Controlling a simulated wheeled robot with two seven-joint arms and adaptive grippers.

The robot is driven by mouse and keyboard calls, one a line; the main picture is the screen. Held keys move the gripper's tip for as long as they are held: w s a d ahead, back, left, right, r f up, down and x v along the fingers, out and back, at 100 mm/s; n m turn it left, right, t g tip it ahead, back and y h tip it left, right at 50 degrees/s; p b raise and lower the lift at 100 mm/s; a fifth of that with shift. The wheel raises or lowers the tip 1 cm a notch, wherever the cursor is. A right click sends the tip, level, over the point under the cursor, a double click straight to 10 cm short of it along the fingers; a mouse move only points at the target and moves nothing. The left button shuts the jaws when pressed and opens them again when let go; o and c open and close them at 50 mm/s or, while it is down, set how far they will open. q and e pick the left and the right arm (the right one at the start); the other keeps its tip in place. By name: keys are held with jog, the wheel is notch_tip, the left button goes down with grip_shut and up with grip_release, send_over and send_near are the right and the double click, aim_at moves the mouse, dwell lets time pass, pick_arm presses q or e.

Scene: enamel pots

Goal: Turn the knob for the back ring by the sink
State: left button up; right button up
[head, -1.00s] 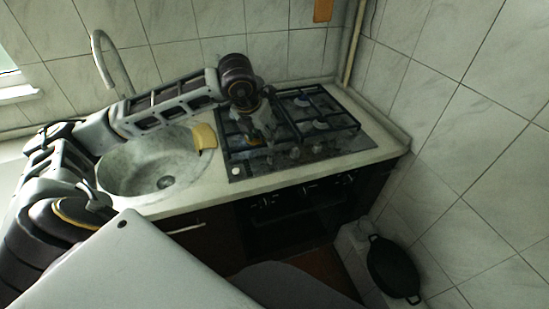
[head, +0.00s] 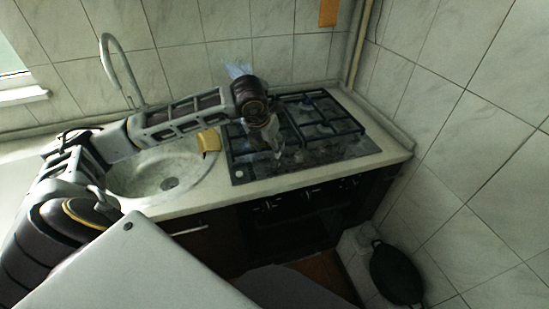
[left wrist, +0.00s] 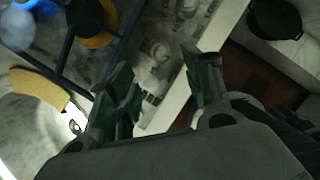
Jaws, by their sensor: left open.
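The hob (head: 300,158) is a dark glass panel with black grates, right of the sink. My left gripper (head: 277,150) is over its front left part, fingers pointing down and open. A white knob (left wrist: 75,126) shows near the left finger. A pale blue, flame-like patch (head: 238,70) rises behind my wrist, at the back by the sink; the back ring itself is hidden. A blue glow (left wrist: 18,32) also shows in the wrist view. My right gripper is out of view.
The round sink (head: 165,182) with its tall tap (head: 122,68) is at the left. A yellow sponge-like piece (head: 209,141) lies on the sink's right rim. A black pan (head: 396,273) is low at the right. Tiled walls close the back and right.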

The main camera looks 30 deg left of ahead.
aim_at(274, 159)
pick_arm(q)
jog(key=x, duration=0.4)
jog(key=shift+f, duration=0.3)
jog(key=x, duration=0.3)
jog(key=shift+w, duration=0.1)
jog(key=shift+w+f, duration=0.2)
jog(key=shift+f, duration=0.55)
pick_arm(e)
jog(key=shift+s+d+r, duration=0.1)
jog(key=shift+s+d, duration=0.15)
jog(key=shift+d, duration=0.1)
pick_arm(q)
jog(key=shift+c, duration=0.2)
